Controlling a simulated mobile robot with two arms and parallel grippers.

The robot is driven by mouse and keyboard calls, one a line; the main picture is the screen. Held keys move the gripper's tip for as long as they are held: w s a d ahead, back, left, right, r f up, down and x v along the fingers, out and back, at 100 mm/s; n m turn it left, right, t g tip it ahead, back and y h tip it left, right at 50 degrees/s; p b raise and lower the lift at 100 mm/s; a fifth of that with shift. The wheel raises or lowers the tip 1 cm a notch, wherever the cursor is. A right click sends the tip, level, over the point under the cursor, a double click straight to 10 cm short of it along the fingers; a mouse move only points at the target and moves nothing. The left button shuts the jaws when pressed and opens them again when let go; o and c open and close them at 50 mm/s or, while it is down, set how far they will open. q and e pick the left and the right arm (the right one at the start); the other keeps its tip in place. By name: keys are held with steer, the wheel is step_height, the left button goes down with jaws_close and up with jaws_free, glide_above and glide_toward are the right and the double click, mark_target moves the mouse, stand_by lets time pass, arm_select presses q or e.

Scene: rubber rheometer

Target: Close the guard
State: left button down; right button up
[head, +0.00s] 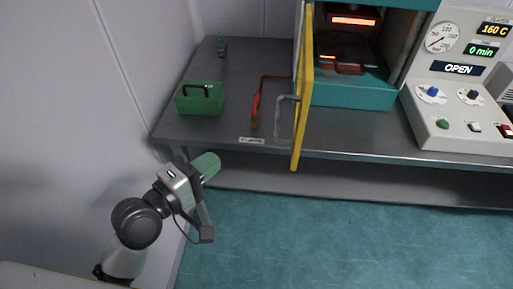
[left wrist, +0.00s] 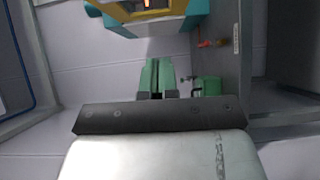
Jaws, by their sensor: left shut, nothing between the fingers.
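The guard (head: 303,90) is a yellow panel at the left side of the teal press (head: 350,93). It stands swung open toward me, seen nearly edge-on, leaving the glowing press opening uncovered. A grey bar handle (head: 282,118) sits on its left face. My left gripper (head: 208,165) is in front of the bench's front left edge, left of and apart from the guard. Its green fingers are together and empty; they also show in the left wrist view (left wrist: 157,74). My right gripper is in neither view.
A green box (head: 200,98) with a black handle and a red-handled tool (head: 257,103) lie on the grey bench (head: 235,70). A control panel (head: 460,85) reading OPEN, 160 C and 0 min stands right. A wall (head: 130,70) borders the bench's left. The floor in front is clear.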

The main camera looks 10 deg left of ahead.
arm_select(q)
steer(key=w+d+r+p, duration=0.1)
steer(key=w+d+p, duration=0.2)
steer(key=w+d, duration=0.5)
steer(key=shift+w+d+p, duration=0.25)
steer(key=shift+d+p, duration=0.15)
steer(key=shift+d, duration=0.5)
